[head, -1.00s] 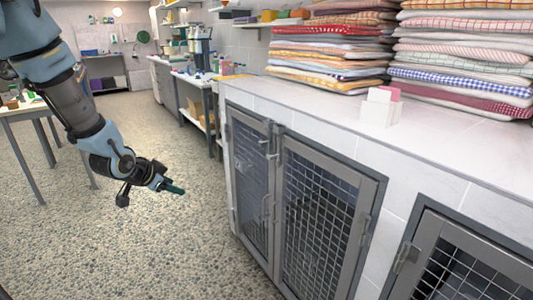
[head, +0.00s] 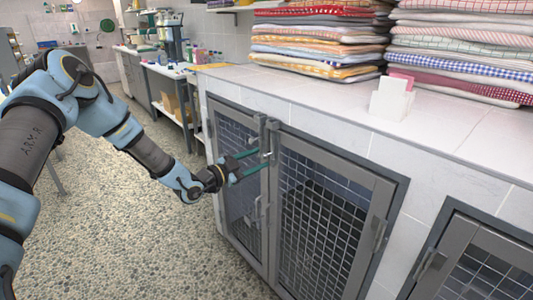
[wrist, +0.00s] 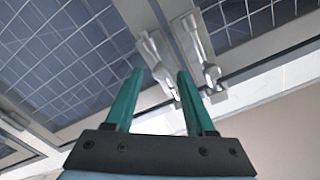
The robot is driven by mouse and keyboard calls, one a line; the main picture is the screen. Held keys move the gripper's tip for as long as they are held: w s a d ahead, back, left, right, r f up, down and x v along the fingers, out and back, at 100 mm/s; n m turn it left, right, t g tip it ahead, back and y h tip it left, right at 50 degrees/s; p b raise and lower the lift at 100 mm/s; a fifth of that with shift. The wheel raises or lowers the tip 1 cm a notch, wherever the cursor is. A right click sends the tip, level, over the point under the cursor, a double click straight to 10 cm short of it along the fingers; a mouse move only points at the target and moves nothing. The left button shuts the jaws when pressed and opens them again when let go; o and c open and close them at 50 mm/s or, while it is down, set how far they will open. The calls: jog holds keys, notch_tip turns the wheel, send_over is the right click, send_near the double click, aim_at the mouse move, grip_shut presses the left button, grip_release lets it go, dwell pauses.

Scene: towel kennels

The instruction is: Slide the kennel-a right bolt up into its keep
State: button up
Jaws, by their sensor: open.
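A kennel with two mesh doors stands under the counter; its right door (head: 325,205) and left door (head: 238,165) look closed. Two metal bolts sit at the top where the doors meet: the right bolt (head: 274,138) and the left bolt (head: 262,128). My gripper (head: 263,157) is open, its green fingers reaching the doors' meeting edge near the right bolt. The wrist view looks roughly upside down. There the right bolt (wrist: 158,62) appears between the fingertips and the left bolt (wrist: 200,55) just beyond the right finger. I cannot tell whether it touches a finger.
Lower metal fittings (head: 258,210) sit on the same doors. Another mesh kennel door (head: 475,265) is at the lower right. Folded towels (head: 320,40) and a white holder (head: 391,98) rest on the counter (head: 300,95). The pebbled floor (head: 130,240) at left is clear.

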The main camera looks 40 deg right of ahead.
aim_at(267, 155)
jog(key=shift+s+d+p, duration=0.1)
jog(key=shift+d+p, duration=0.25)
jog(key=shift+d, duration=1.9)
grip_shut()
